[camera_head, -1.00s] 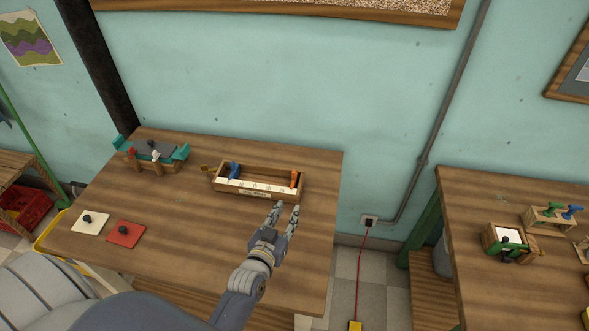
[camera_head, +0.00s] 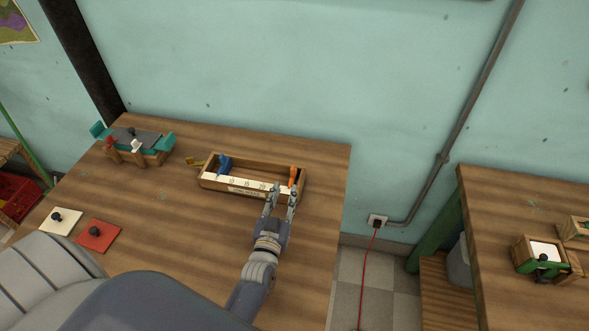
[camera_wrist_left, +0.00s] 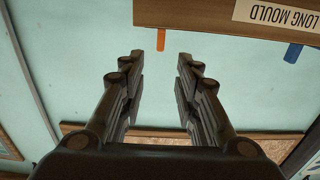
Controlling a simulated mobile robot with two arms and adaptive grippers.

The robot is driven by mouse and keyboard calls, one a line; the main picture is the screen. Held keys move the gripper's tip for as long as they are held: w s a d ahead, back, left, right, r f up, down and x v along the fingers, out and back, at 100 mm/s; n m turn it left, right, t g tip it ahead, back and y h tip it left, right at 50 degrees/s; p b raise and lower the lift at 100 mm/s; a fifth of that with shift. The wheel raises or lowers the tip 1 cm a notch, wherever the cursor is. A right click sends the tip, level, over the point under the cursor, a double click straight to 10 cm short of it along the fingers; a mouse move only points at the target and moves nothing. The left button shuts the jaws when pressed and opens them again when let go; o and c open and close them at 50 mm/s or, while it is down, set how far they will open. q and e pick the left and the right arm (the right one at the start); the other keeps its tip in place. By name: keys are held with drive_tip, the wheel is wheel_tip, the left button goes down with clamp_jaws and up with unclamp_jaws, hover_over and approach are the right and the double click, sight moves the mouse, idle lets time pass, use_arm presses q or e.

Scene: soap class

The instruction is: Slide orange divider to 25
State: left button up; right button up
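The long wooden mould (camera_head: 215,185) stands on the table with a white number scale (camera_head: 240,184) on its front edge. The orange divider (camera_head: 293,175) is near the mould's right end and the blue divider (camera_head: 224,163) near its left end. My left gripper (camera_head: 282,194) is open and empty, its fingers pointing at the mould's right front, just short of the orange divider. In the left wrist view the orange divider (camera_wrist_left: 161,40) shows beyond the open fingers (camera_wrist_left: 157,85), with the blue divider (camera_wrist_left: 293,52) to the right. My right gripper is not in view.
A teal and wood fixture (camera_head: 140,147) stands at the table's back left. A white plate (camera_head: 62,222) and a red plate (camera_head: 98,235), both with black knobs, lie at the left. A second table (camera_head: 510,210) is at the right. The middle of the table is clear.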

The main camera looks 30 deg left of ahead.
sight(292, 172)
use_arm(q)
drive_tip(key=shift+w+a+f, duration=0.15)
drive_tip(key=shift+w, duration=0.25)
drive_tip(key=shift+w+a+f, duration=0.1)
drive_tip(key=shift+w+f, duration=0.05)
drive_tip(key=shift+w, duration=0.25)
drive_tip(key=b+x, duration=0.4)
drive_tip(key=x, duration=0.4)
drive_tip(key=shift+w, duration=0.15)
drive_tip(key=shift+w+a+r+b, duration=0.15)
drive_tip(key=shift+w+b, duration=0.25)
drive_tip(key=shift+w, duration=0.15)
drive_tip(key=c, duration=0.6)
clamp_jaws()
drive_tip(key=shift+a, duration=0.1)
